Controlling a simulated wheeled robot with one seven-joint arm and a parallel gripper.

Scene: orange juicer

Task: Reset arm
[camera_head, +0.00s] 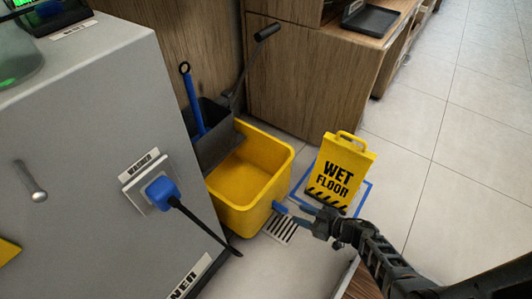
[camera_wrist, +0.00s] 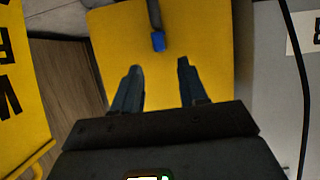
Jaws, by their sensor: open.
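My gripper (camera_head: 292,204) is open in the head view, low beside the front right of the yellow mop bucket (camera_head: 240,206). My arm reaches in from the lower right. In the wrist view, the two fingers of my gripper (camera_wrist: 158,68) stand apart with nothing held between them. A yellow surface (camera_wrist: 210,60), apparently the bucket, fills the view behind them. A dark rod with a blue end (camera_wrist: 157,41) shows beyond the fingertips; I cannot tell what it belongs to.
A yellow wet floor sign (camera_head: 340,172) stands close to my gripper, inside blue floor tape; it also shows in the wrist view (camera_wrist: 18,95). A grey cabinet (camera_head: 85,140) with a blue plug (camera_head: 162,192) is at left. A floor drain (camera_head: 280,229) lies below. Open tiles (camera_head: 455,150) stretch right.

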